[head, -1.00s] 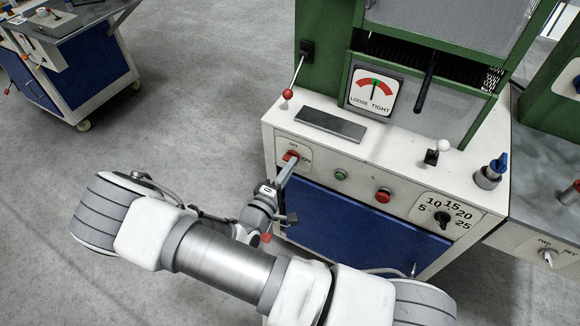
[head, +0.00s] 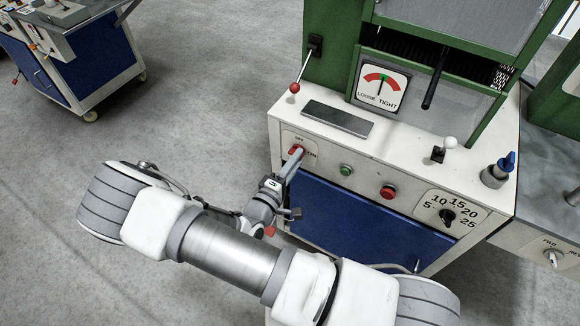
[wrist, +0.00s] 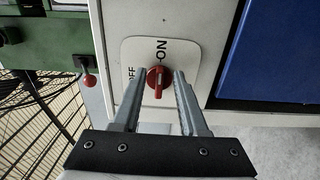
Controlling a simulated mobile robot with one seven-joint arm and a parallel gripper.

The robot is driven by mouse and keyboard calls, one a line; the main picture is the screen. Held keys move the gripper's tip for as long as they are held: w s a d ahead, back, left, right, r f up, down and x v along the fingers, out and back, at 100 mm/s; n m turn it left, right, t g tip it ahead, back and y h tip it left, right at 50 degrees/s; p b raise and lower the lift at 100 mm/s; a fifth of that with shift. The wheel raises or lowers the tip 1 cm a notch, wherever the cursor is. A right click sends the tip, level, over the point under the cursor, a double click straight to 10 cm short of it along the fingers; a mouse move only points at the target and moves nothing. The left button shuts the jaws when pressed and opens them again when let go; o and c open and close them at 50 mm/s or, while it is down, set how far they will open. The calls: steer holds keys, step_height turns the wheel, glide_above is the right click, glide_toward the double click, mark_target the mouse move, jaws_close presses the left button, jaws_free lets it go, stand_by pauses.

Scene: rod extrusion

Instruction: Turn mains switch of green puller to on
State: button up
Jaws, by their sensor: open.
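The mains switch is a red rotary knob (wrist: 159,80) on a white plate with OFF and ON labels. It also shows in the head view (head: 296,151), at the upper left of the green puller's front panel (head: 330,162). In the wrist view its ridge runs along the length of my fingers; I cannot tell for sure which label it points to. My gripper (wrist: 156,78) is open, with one finger on each side of the knob. Small gaps seem to show between the fingers and the knob. In the head view the fingers partly cover the switch plate.
To the right of the switch sit a green button (head: 346,170), a red button (head: 388,192) and a black dial (head: 447,215). A red-tipped lever (head: 294,88) stands above the switch. A blue cabinet door (head: 350,220) lies below. Floor at left is clear up to another blue machine (head: 90,65).

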steer(key=p+v, duration=0.1)
steer(key=v, duration=1.6)
steer(key=shift+s, duration=0.2)
steer(key=shift+a, duration=0.1)
steer(key=s+d+r+m+g+y+p, duration=0.2)
steer(key=d+r, duration=0.4)
steer(key=r, duration=0.8)
steer(key=s+d+r+m+g+y+p, duration=0.2)
steer(key=d+r+m+g+y+p, duration=0.2)
steer(key=r, duration=1.1)
steer(key=s+d+r+m+g+y+p, duration=0.2)
steer(key=d+r, duration=0.6)
steer(key=r, duration=0.6)
steer(key=m+g+y+p, duration=0.1)
steer(key=m+y+p, duration=0.1)
steer(key=m+p, duration=0.1)
steer(key=shift+d+r+p, duration=0.3)
steer(key=shift+r, duration=0.05)
steer(key=shift+s, duration=0.3)
